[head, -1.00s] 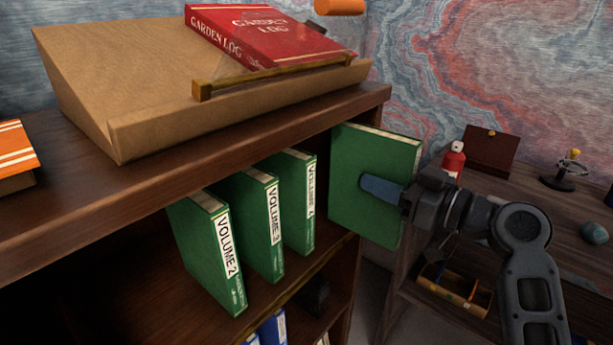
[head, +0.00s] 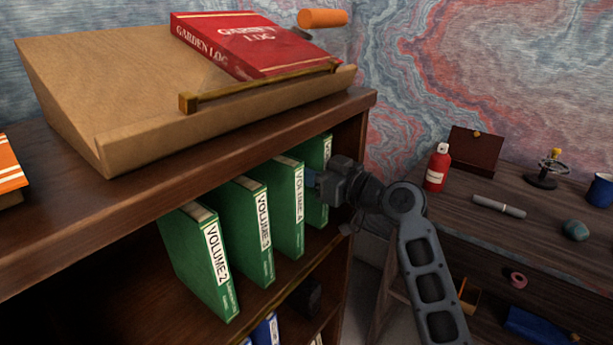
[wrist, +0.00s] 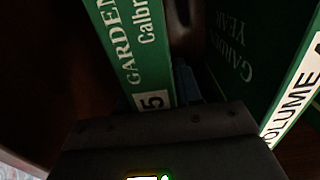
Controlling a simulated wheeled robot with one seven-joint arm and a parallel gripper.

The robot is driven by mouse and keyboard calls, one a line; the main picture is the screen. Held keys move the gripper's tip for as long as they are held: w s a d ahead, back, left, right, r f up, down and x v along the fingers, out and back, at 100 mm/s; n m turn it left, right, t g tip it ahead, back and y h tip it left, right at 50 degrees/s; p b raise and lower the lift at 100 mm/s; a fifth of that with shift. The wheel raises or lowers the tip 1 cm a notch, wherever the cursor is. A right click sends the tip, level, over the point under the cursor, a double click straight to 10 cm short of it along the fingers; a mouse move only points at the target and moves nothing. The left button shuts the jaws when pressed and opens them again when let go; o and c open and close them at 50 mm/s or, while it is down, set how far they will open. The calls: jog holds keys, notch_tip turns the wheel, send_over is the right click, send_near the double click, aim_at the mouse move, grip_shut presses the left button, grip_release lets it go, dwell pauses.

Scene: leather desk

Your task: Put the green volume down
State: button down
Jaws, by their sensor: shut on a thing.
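The green volume (head: 319,152) stands upright in the shelf bay, at the right end of a row of green volumes. My gripper (head: 311,180) is shut on it, at its spine side, and partly hides it. In the wrist view, the held volume (wrist: 128,45) shows its spine with a "5" on the label. Volume 4 (head: 288,205) stands to its left in the head view, with a gap between them; its cover (wrist: 240,50) is at the right in the wrist view.
Volume 3 (head: 247,232) and Volume 2 (head: 200,262) stand further left. A slanted lectern (head: 110,95) with a red Garden Log (head: 255,45) is on top. The bookcase's right side wall (head: 350,140) is close to my gripper. A desk (head: 470,215) stands at right.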

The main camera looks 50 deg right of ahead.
jog(key=shift+f, duration=0.85)
jog(key=shift+f, duration=0.2)
jog(key=c, duration=0.8)
grip_release()
jog(key=shift+o, duration=0.2)
jog(key=shift+r, duration=0.15)
